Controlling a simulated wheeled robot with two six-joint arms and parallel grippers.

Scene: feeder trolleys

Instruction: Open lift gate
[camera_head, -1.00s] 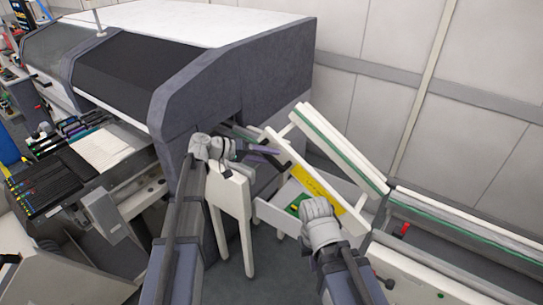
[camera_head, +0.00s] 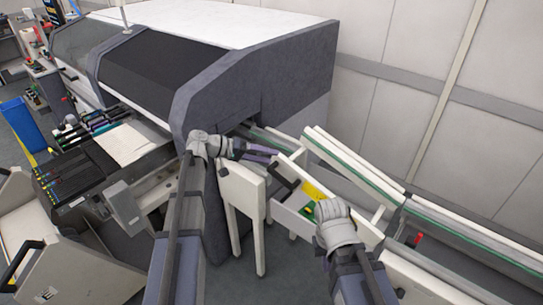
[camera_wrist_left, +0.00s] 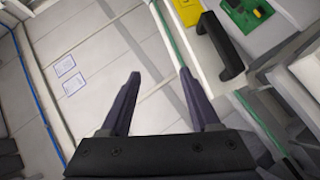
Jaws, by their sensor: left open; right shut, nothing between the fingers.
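The lift gate (camera_head: 352,160) is a white section with a green stripe, sloping up from the conveyor rail at the right toward the machine. Below it is a white panel (camera_head: 295,215) with a black handle (camera_head: 285,186); the handle also shows in the left wrist view (camera_wrist_left: 222,45). My left gripper (camera_head: 270,153) is open and empty, just left of the gate; its spread fingers (camera_wrist_left: 159,75) show in the left wrist view, with the handle to their right. My right gripper (camera_head: 335,226) is in front of the panel, its fingers mostly hidden behind the wrist.
The large grey and white machine (camera_head: 250,80) stands behind and left. A fixed rail (camera_head: 470,235) with a red knob (camera_head: 418,239) runs to the right. A small white leg stand (camera_head: 243,190) is below my left gripper. The wall (camera_head: 430,90) is behind the rail.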

